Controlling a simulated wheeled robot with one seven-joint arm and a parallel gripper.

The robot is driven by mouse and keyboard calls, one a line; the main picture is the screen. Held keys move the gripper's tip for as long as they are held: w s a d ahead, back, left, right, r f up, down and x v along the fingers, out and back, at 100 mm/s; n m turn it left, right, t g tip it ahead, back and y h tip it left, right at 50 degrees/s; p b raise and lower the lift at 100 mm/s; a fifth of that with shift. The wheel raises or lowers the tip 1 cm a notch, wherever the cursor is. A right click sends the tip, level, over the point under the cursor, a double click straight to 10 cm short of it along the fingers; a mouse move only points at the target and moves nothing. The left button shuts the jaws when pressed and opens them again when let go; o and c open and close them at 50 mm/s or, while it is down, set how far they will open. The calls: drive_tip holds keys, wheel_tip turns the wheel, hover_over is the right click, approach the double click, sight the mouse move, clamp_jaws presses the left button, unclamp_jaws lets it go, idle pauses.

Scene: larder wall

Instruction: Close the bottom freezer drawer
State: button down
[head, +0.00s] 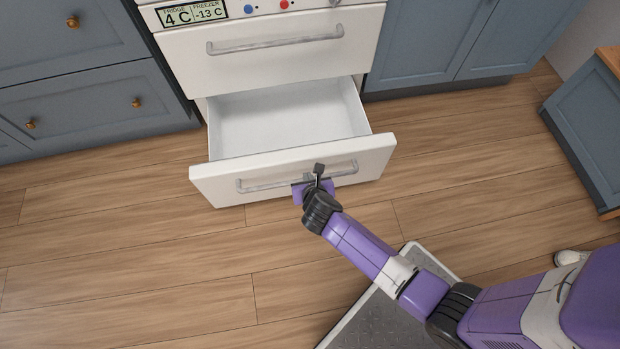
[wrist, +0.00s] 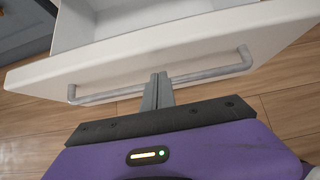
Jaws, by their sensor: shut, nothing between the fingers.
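The bottom freezer drawer (head: 223,180) is white, pulled well out and empty inside. Its grey bar handle (head: 257,185) runs across the front panel. My gripper (head: 315,178) is at the middle of that front, by the handle. In the wrist view, the shut fingers of my gripper (wrist: 159,88) reach over the handle (wrist: 210,74) toward the drawer front (wrist: 130,60). Nothing is between the fingers. I cannot tell whether the fingertips touch the panel.
The drawer above (head: 270,65) is shut, below a panel with a temperature display (head: 191,12). Blue cabinets (head: 75,85) stand on the left, with more (head: 430,40) on the right. The wooden floor (head: 130,250) left of the arm is clear.

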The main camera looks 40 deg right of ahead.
sight(304, 162)
drive_tip(key=w+d, duration=0.1)
drive_tip(key=w+d+b, duration=0.1)
drive_tip(key=w, duration=0.1)
drive_tip(key=shift+w+d+f, duration=0.2)
drive_tip(key=shift+w+f, duration=0.1)
drive_tip(key=shift+f, duration=0.1)
drive_tip(key=shift+w+d, duration=0.15)
drive_tip(key=shift+w, duration=0.05)
